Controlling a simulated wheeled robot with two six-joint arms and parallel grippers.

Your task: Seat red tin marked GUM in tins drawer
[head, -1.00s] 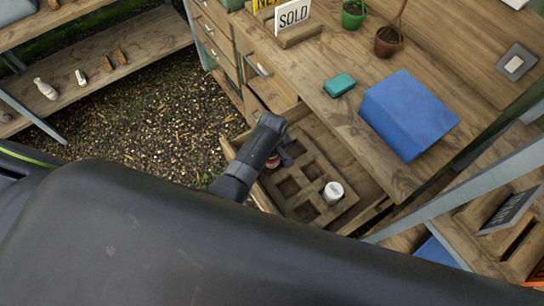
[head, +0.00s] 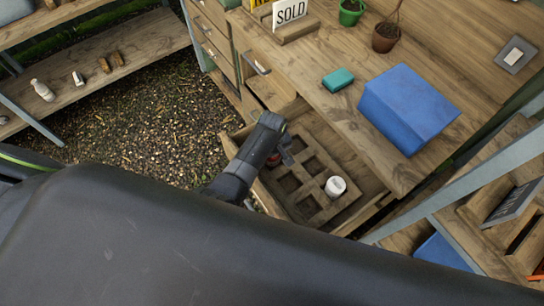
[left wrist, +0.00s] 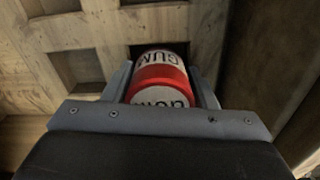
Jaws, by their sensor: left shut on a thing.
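The red tin (left wrist: 160,78) with white bands marked GUM is between the fingers of my left gripper (left wrist: 163,85), which is shut on it. Its far end is at a dark square pocket of the wooden insert; I cannot tell how deep it sits. In the head view my left gripper (head: 284,152) is over the left side of the open drawer and hides most of the tin, with a bit of red (head: 273,159) showing. The drawer's insert (head: 322,168) has several square pockets. My right gripper is not in view.
A white-topped tin (head: 335,187) stands in another pocket of the insert. The wooden counter (head: 310,80) above the drawer holds a blue box (head: 408,108), a teal block (head: 337,80), plant pots and a SOLD sign (head: 290,12). In the wrist view a drawer wall is close on the right.

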